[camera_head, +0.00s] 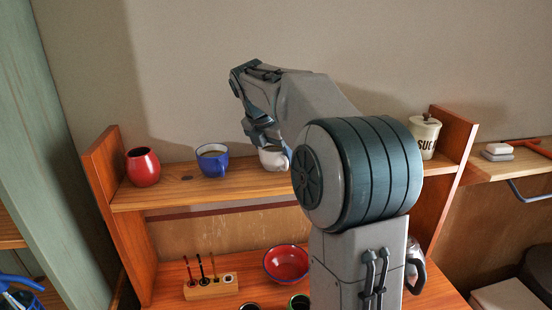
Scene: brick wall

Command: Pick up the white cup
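A white cup (273,159) stands on the upper wooden shelf, partly hidden behind my arm on its right side. My gripper (262,140) points down just above and in front of the cup, with its fingertips near the rim. Whether the fingers touch the cup, and whether they are open or shut, is not clear from this view.
On the same shelf (240,184) stand a blue mug (212,160) close to the left, a red vase (142,167) farther left, and a sugar canister (425,136) at right. Below are a red bowl (286,263) and a wooden holder (211,287). A wall stands behind.

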